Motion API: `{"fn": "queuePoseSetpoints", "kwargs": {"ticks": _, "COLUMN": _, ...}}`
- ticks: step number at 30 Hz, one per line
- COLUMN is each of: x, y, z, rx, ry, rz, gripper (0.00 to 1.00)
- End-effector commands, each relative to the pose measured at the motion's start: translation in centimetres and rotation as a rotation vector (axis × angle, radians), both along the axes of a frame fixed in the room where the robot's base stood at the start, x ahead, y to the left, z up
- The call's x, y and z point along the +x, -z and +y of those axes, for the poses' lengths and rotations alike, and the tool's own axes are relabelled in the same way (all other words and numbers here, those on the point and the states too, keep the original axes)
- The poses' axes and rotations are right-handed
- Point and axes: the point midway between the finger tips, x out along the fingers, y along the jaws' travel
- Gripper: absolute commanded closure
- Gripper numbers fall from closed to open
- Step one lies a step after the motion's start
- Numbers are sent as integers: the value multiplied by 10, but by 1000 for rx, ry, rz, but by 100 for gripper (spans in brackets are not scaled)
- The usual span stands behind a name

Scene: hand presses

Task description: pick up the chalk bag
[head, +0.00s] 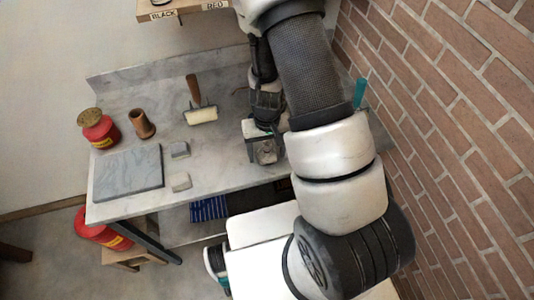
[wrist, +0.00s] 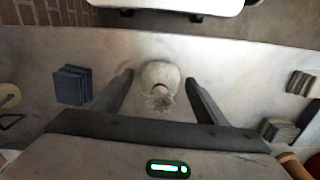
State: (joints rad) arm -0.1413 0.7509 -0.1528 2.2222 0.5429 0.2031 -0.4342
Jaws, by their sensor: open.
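A dark blue stack (wrist: 72,85) lies left of the bag in the wrist view. Small blocks (head: 180,150), a slate slab (head: 128,172), a brayer (head: 200,112), a brown cup (head: 142,124) and a red can (head: 100,130) stand left in the head view. A brick wall (head: 460,130) bounds the right.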

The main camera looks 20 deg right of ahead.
Motion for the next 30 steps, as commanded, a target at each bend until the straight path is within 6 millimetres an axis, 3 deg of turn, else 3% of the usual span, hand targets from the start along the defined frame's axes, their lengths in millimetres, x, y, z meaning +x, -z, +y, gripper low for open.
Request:
{"fn": "queuePoseSetpoints", "kwargs": {"ticks": 4, "x": 0, "y": 0, "z": 0, "rx": 0, "ry": 0, "rz": -1, "gripper": 36}}
{"fn": "queuePoseSetpoints", "kwargs": {"ticks": 12, "x": 0, "y": -1, "z": 0, "rx": 0, "ry": -1, "rz": -1, "gripper": 78}}
{"fn": "queuePoseSetpoints", "kwargs": {"ticks": 20, "x": 1, "y": -5, "z": 0, "rx": 0, "ry": -2, "rz": -3, "gripper": 78}}
{"fn": "queuePoseSetpoints", "kwargs": {"ticks": 30, "x": 2, "y": -67, "z": 1, "rx": 1, "ry": -3, "rz": -6, "gripper": 78}}
